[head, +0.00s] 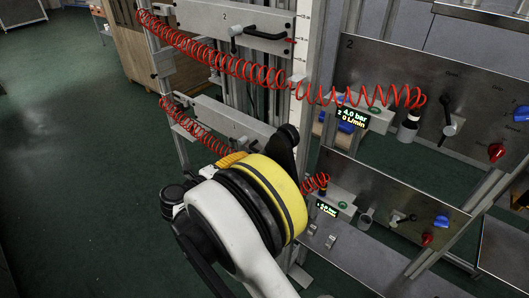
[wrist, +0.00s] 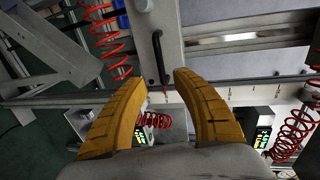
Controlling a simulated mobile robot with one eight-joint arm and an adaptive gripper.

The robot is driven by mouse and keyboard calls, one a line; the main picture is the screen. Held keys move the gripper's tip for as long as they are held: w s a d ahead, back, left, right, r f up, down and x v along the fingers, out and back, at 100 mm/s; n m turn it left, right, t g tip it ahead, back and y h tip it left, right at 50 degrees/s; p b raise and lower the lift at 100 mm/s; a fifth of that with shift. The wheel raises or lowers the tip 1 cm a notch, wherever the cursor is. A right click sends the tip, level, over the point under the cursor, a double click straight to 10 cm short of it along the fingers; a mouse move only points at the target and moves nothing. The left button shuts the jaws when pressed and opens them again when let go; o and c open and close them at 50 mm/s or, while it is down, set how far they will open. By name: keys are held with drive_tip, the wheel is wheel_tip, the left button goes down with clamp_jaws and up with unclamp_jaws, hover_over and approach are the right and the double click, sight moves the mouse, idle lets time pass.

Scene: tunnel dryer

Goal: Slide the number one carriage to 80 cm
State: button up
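The number one carriage (head: 228,118) is a grey plate marked 1, low on the frame in the head view. My arm hides its right part, and its handle does not show there. In the wrist view a grey plate (wrist: 144,22) with a black bar handle (wrist: 160,56) lies just beyond my fingertips; its number is not readable there. My gripper (wrist: 141,42) is open, its yellow fingers wide apart with nothing held between them. In the head view the gripper (head: 226,160) is at the number one carriage, partly hidden by my wrist. I cannot tell whether it touches.
The number two carriage (head: 237,22) is above, with a black handle and lever. A white scale strip (head: 302,50) runs down the post; its figures are unreadable. Red coiled hoses (head: 240,68) hang across the frame. Valve panels (head: 430,90) stand right. Green floor (head: 70,180) is clear left.

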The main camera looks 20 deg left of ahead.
drive_tip(key=shift+b+x, duration=1.2)
drive_tip(key=shift+x, duration=3.45)
clamp_jaws()
